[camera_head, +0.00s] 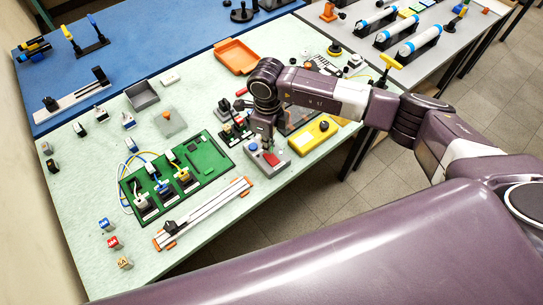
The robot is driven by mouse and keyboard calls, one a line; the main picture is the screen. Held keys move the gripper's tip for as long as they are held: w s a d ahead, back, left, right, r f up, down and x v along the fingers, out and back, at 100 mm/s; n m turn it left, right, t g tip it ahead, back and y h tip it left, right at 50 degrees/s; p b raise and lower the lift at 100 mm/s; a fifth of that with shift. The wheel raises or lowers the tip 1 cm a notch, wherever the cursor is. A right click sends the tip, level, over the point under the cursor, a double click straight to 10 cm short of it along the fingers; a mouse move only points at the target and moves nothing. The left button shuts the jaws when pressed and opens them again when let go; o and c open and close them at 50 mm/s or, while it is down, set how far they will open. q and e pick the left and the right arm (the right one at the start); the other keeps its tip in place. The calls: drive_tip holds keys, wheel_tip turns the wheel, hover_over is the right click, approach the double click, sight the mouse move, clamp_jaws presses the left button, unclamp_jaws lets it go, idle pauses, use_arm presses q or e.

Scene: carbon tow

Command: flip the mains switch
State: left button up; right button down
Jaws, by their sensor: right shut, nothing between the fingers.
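A grey box (275,166) with a red part and a blue round button on top sits on the pale green table, near its front right edge. I cannot tell for certain which fixture is the mains switch; this box may be it. My right gripper (267,147) points down at the box, close over its top. It is shut and holds nothing. Whether its fingertips touch the box cannot be told, and the gripper hides part of the box. My left gripper is not in view.
A green board (210,158) with plugs and cables lies left of the box. A white rail (203,214) lies in front of it. A yellow box (312,136) stands close on the right. An orange tray (236,57) is behind.

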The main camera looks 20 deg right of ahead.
drive_tip(key=shift+f+b, duration=1.05)
drive_tip(key=shift+f, duration=0.05)
idle(0.6)
drive_tip(key=shift+r, duration=0.15)
drive_tip(key=shift+r+p, duration=2)
drive_tip(key=shift+r, duration=1.4)
